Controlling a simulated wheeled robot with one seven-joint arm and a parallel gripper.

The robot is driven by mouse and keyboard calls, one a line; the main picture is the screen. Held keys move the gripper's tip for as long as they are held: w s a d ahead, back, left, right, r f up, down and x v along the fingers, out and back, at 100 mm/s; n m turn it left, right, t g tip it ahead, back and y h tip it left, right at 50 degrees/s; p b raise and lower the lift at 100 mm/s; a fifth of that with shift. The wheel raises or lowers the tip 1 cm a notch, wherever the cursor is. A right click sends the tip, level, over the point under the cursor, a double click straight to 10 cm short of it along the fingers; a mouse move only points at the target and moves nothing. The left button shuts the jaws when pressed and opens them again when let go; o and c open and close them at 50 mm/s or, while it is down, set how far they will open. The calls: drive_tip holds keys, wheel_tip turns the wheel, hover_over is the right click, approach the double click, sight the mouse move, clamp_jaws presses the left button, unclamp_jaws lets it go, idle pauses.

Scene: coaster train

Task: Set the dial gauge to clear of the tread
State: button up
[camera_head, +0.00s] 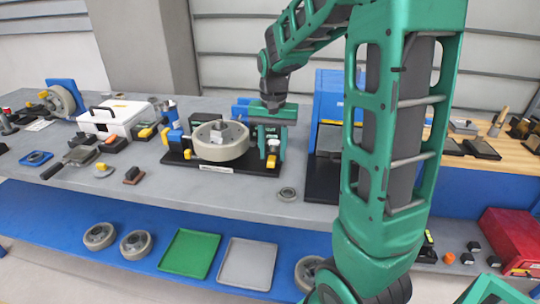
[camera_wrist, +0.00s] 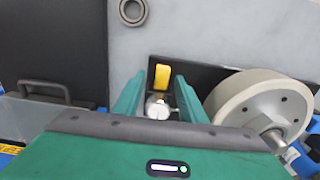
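A grey wheel (camera_head: 222,142) lies flat on a black base plate (camera_head: 224,169) on the bench. It also shows at the right in the wrist view (camera_wrist: 262,100). The small round dial gauge (camera_wrist: 157,109) stands beside the wheel, with a yellow block (camera_wrist: 162,77) near it. My gripper (camera_wrist: 157,90) points down over the gauge, its two green fingers apart on either side of it. I see gaps between fingers and gauge. In the head view my gripper (camera_head: 272,143) partly hides the gauge. I cannot tell whether its tip touches the wheel's tread.
A blue machine (camera_head: 327,100) stands close to the right of my gripper. A small ring (camera_head: 287,194) lies on the bench in front. A white case (camera_head: 115,117) and several small tools are at the left. A green tray (camera_head: 189,253) and grey tray (camera_head: 247,263) lie on the lower shelf.

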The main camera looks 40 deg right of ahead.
sight(273, 159)
wheel_tip(273, 159, up, 9)
drive_tip(key=shift+r, duration=0.15)
idle(0.6)
